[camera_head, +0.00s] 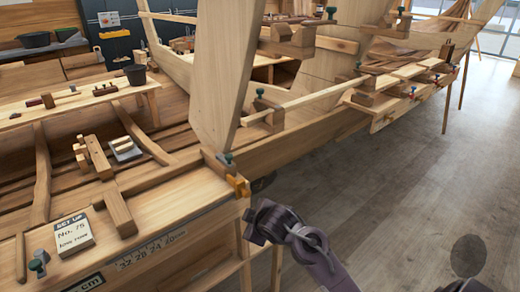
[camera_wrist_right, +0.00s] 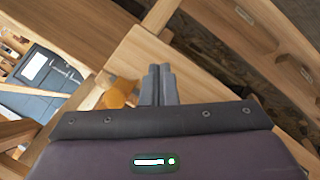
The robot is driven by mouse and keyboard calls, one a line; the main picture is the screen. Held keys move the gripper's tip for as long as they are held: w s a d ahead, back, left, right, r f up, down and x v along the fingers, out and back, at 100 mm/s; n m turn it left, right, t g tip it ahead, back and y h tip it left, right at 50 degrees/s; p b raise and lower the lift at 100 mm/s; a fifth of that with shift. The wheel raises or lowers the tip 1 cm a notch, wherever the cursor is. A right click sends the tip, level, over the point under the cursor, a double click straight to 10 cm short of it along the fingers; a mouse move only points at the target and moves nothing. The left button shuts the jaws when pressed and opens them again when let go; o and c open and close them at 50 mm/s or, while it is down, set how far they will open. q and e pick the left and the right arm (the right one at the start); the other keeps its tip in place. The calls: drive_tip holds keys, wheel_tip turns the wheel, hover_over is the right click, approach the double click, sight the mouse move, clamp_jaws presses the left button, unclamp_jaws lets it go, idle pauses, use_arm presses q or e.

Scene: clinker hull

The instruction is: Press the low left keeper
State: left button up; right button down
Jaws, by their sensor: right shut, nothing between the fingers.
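An orange-yellow piece (camera_head: 238,186) sits at the bench's front corner, at the foot of the upright plank, with a teal-knobbed piece (camera_head: 228,160) just above it. I cannot tell for sure which piece is the low left keeper. My right gripper (camera_head: 256,226) is in front of that corner, lower and to the right of the orange-yellow piece, apart from it. In the right wrist view its two fingers (camera_wrist_right: 158,85) are together and empty. An orange piece (camera_wrist_right: 120,93) shows just left of the fingertips there. My left gripper is not in view.
The wooden bench (camera_head: 180,195) fills the lower left, with a sign block (camera_head: 74,232) and a loose wood bar (camera_head: 119,212) on it. The tall plank (camera_head: 222,75) rises at the corner. Clamped strakes (camera_head: 375,100) run to the back right. The grey floor (camera_head: 420,190) is open.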

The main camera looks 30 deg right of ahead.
drive_tip(key=w+d+r+n+t+h, duration=0.1)
drive_tip(key=d+r+n+t, duration=0.2)
drive_tip(key=r, duration=1.2)
drive_tip(key=w+d+r+n+t+h, duration=0.1)
drive_tip(key=d+r+n+t, duration=0.2)
drive_tip(key=r, duration=1.3)
drive_tip(key=shift+w+d+t, duration=0.3)
drive_tip(key=shift+w+d, duration=0.1)
drive_tip(key=shift+d, duration=0.25)
